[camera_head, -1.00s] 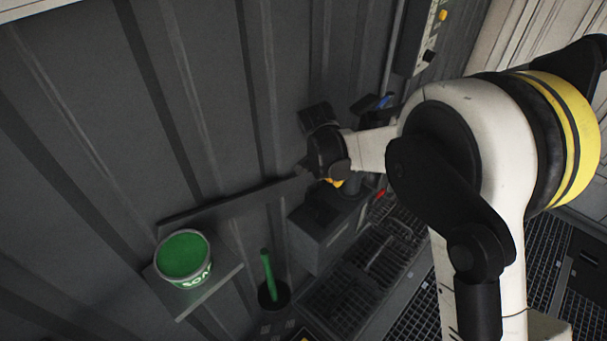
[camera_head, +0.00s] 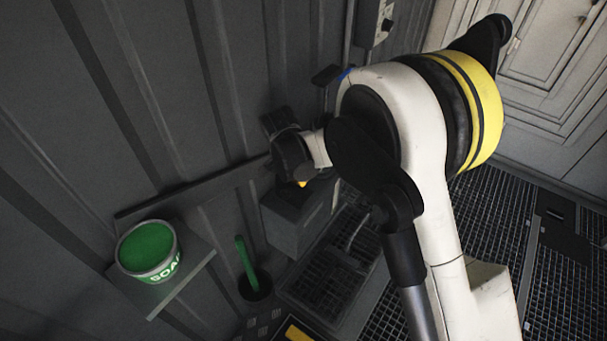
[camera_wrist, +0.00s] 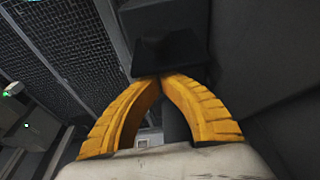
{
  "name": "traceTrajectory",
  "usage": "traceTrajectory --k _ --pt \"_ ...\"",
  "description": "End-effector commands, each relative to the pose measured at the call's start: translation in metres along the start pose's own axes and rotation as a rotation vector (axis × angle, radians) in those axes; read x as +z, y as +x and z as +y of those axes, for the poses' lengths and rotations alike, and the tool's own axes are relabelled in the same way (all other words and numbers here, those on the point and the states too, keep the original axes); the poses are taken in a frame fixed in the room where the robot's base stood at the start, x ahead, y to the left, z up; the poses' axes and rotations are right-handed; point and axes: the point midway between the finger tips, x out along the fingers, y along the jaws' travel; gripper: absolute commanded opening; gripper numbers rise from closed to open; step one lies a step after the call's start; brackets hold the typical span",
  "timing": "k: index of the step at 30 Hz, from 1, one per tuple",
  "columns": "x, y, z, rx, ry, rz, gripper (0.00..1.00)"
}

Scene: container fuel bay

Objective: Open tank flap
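My gripper (camera_head: 302,184) shows only as a small yellow tip below its dark wrist in the head view, just above a grey box (camera_head: 292,225) by the wall. In the wrist view its two yellow ridged fingers (camera_wrist: 163,77) curve together and their tips nearly meet under a black block (camera_wrist: 165,40). I cannot tell whether the tips touch or pinch the block. I cannot make out the tank flap with certainty; my arm hides part of that area.
A green soap tub (camera_head: 148,250) stands on a small wall shelf (camera_head: 185,285) at left. A green handle (camera_head: 246,262) rises from a black holder. A control box (camera_head: 375,22) hangs on the wall. Metal grating (camera_head: 490,225) covers the floor at right, before a pale panelled wall (camera_head: 555,80).

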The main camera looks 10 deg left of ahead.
Motion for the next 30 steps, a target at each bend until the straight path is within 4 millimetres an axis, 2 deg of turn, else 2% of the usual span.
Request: traceTrajectory --k 13,20,30 --pt "0.008 -0.004 0.000 0.001 0.000 0.000 0.00" --pt "0.032 -0.016 0.000 0.001 0.000 0.000 0.00" --pt "0.031 -0.016 0.001 0.001 0.002 0.000 0.00"
